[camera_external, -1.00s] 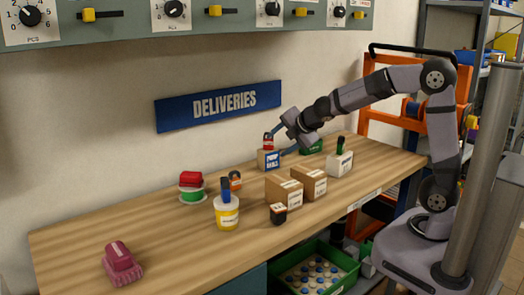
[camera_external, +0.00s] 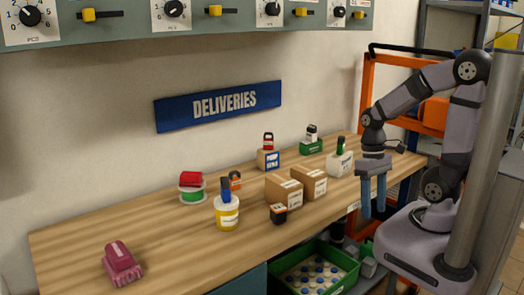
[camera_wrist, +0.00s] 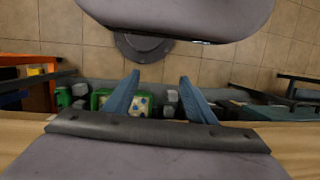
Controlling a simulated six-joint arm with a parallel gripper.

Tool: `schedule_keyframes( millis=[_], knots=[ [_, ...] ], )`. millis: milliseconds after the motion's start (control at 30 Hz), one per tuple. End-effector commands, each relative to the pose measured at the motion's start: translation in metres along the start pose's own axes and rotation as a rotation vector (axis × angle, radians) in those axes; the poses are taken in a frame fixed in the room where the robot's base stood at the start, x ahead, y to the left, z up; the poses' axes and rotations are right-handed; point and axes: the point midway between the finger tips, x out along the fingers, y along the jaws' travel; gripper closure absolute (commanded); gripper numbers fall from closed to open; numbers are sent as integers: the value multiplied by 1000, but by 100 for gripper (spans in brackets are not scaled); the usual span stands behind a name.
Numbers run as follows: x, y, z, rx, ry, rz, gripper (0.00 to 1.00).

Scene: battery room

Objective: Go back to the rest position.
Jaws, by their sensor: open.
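My gripper (camera_external: 374,214) hangs at the right end of the wooden bench (camera_external: 175,255), over its front edge, with its blue fingers pointing down. The fingers are apart with nothing between them. In the wrist view my gripper (camera_wrist: 158,88) shows both blue fingers spread, above the floor and a green crate (camera_wrist: 142,105). My arm is folded back close to its base and is clear of the things on the bench.
On the bench are two cardboard boxes (camera_external: 284,191), a yellow-white tub (camera_external: 227,213), a white container (camera_external: 340,164), a green box (camera_external: 311,147) and a maroon object (camera_external: 121,264). A green crate (camera_external: 345,262) sits below the front edge. An orange frame (camera_external: 368,85) stands behind my arm.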

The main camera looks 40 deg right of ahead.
Motion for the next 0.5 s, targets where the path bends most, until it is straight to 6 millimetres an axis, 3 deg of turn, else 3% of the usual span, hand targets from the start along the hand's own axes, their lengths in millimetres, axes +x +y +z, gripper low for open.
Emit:
schedule_keyframes(
  millis=[33, 400, 467, 500],
  knots=[
    [23, 7, -14, -6, 32, 20, 49],
    [91, 34, -68, -19, 208, 94, 49],
    [101, 38, -76, -23, 234, 104, 49],
    [82, 36, -73, -23, 240, 104, 49]
  ],
)
